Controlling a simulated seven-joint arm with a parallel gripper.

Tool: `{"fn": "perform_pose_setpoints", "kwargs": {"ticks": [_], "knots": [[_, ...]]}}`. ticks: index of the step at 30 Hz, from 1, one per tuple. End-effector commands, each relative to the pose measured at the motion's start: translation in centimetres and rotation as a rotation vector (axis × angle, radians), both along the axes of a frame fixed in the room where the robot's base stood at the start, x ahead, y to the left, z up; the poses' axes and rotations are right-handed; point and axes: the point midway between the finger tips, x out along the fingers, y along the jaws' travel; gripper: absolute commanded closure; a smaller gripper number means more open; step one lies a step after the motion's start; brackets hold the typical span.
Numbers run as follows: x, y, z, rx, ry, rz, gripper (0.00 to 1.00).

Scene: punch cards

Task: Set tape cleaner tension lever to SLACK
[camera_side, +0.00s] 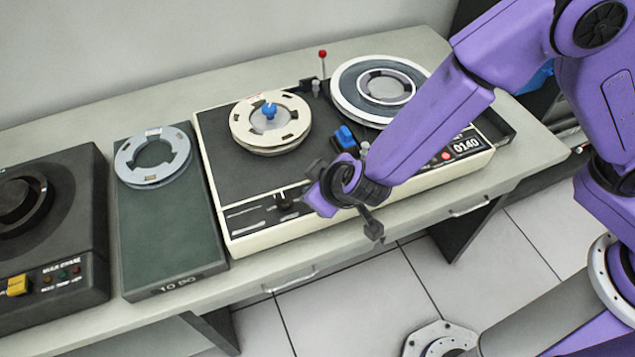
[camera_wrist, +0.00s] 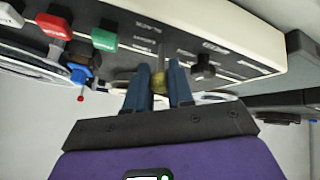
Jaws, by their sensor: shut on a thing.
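The tape cleaner (camera_side: 215,165) is a cream-sided machine with a dark top. My gripper (camera_side: 306,182) is at its front panel in the side view. In the wrist view my gripper (camera_wrist: 160,84) has its two blue-grey fingers shut on a small brass-coloured lever tip (camera_wrist: 160,78). A label that seems to read SLACK (camera_wrist: 132,26) is printed on the panel to the upper left of the fingers; the other labels are too blurred to read. The tip is hidden in the side view.
A black knob (camera_wrist: 203,68) is close to the right finger. Green (camera_wrist: 104,40) and red (camera_wrist: 55,27) keys are on the left. Cream (camera_side: 270,124) and grey (camera_side: 345,88) reels sit on top, with a red-tipped lever (camera_side: 322,55) behind. A dark green box (camera_side: 165,235) stands left.

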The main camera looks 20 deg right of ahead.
Motion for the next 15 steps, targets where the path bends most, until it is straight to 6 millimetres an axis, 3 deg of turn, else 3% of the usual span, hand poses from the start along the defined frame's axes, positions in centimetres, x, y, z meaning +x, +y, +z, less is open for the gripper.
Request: {"fn": "perform_pose_setpoints", "kwargs": {"ticks": [10,11,12,13,15], "knots": [[-0.24,0.13,-0.08,-0.001,0.000,0.006,1.00],[-0.25,0.14,-0.07,-0.001,0.001,0.006,0.75],[-0.25,0.14,-0.08,0.000,0.002,0.006,0.62],[-0.25,0.13,-0.08,-0.001,0.001,0.006,0.54],[-0.21,0.11,-0.07,-0.001,0.001,0.006,0.54]]}}
